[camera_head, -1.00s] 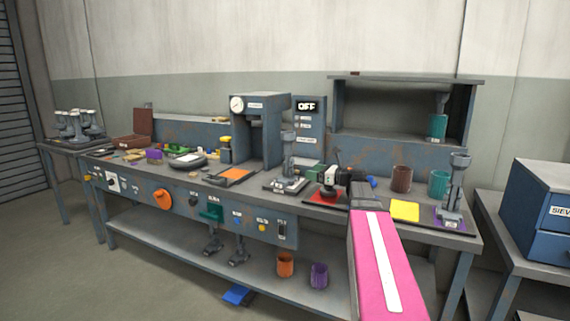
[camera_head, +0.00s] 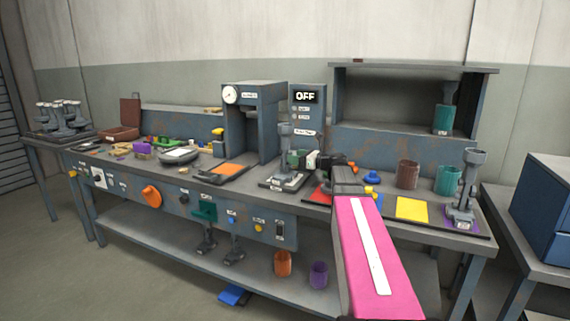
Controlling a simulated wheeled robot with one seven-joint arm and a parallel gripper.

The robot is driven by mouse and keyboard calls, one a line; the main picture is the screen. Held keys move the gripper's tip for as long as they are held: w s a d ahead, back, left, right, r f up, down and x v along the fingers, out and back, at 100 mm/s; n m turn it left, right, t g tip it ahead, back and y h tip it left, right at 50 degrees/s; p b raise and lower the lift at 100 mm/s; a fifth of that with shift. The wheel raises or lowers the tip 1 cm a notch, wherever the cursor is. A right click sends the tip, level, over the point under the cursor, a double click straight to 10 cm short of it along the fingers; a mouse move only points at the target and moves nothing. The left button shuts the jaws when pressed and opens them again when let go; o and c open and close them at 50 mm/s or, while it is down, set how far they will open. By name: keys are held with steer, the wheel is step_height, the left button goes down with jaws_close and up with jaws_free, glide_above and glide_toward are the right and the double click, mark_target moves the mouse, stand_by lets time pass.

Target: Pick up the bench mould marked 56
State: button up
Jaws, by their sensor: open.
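No number 56 is readable in this view, so I cannot tell which mould carries it. Grey moulds with a flared top on a stem stand in several places. One mould (camera_head: 285,145) is upright on a grey-white pad mid-bench. Another mould (camera_head: 468,185) is upright on a purple pad at the right end. A group of moulds (camera_head: 62,118) stands on the far-left table. My gripper (camera_head: 302,160) is above the bench, just right of the mid-bench mould, pointing left.
A press (camera_head: 250,120) and an OFF display (camera_head: 307,96) stand behind the mid-bench mould. A brown cup (camera_head: 408,174), a teal cup (camera_head: 448,180) and a yellow pad (camera_head: 412,209) are at right. An open shelf (camera_head: 385,107) stands behind.

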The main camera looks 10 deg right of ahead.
mark_target(286, 154)
steer(key=shift+x, duration=2.75)
steer(key=shift+s, duration=0.15)
steer(key=c, duration=1.3)
steer(key=shift+r, duration=0.1)
